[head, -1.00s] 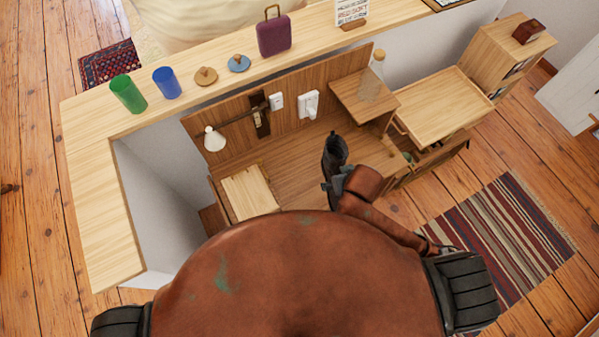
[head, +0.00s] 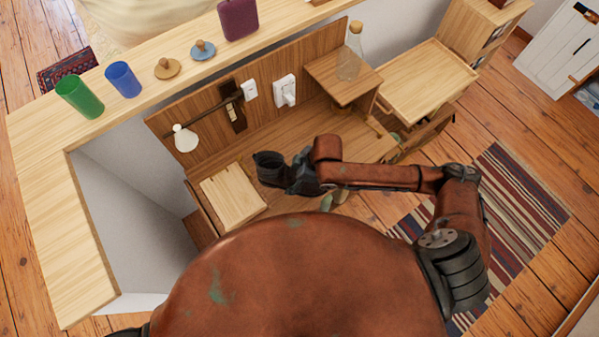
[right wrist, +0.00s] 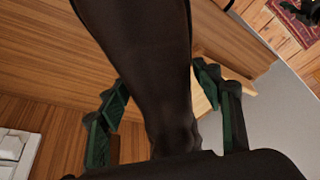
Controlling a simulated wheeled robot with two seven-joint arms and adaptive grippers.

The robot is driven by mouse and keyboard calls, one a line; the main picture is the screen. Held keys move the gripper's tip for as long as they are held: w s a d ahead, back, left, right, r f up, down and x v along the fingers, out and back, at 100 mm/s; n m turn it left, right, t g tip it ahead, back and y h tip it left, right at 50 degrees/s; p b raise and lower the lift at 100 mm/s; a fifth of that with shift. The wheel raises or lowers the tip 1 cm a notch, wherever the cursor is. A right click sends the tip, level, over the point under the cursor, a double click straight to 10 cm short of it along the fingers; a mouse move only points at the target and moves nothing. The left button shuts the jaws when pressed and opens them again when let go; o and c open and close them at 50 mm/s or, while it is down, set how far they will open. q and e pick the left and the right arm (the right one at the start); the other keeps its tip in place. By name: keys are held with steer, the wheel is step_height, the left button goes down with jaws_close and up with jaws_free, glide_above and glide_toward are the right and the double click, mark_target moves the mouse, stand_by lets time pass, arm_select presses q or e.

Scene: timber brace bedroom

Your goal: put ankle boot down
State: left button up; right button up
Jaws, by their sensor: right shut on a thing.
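The dark ankle boot (head: 268,168) is in my right gripper (head: 300,176), above the wooden desk (head: 300,133) near its pale panel. In the right wrist view the boot (right wrist: 145,60) is a large dark brown shape. It runs between the green-and-black fingers of my right gripper (right wrist: 165,115), which is shut on it. The boot's far end is cut off by the top of that view. In the head view, the boot appears above the desk surface, but its exact height is hard to tell. My left gripper is not in view.
A pale square panel (head: 233,195) lies on the left of the desk. A lamp (head: 185,138) hangs behind it. A glass bottle (head: 350,58) stands on a raised shelf (head: 335,75). Green (head: 80,97) and blue (head: 123,80) cups stand on the ledge. A striped rug (head: 510,210) lies right.

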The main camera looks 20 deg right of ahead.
steer(key=w+d+f, duration=0.1)
steer(key=f, duration=0.1)
steer(key=w+d+f+b, duration=0.1)
steer(key=w+f, duration=0.1)
steer(key=w+d+f, duration=0.1)
steer(key=w+f, duration=0.1)
steer(key=shift+w+d+b, duration=0.2)
steer(key=shift+b, duration=0.2)
steer(key=f, duration=0.1)
steer(key=f+b, duration=0.1)
steer(key=f, duration=0.1)
steer(key=shift+w+d+f, duration=0.15)
steer(key=shift+w+f, duration=0.1)
steer(key=shift+f, duration=0.15)
steer(key=shift+r, duration=0.1)
steer(key=o, duration=1.3)
steer(key=shift+f, duration=0.2)
steer(key=o, duration=0.4)
steer(key=shift+s, duration=0.1)
steer(key=shift+r, duration=0.1)
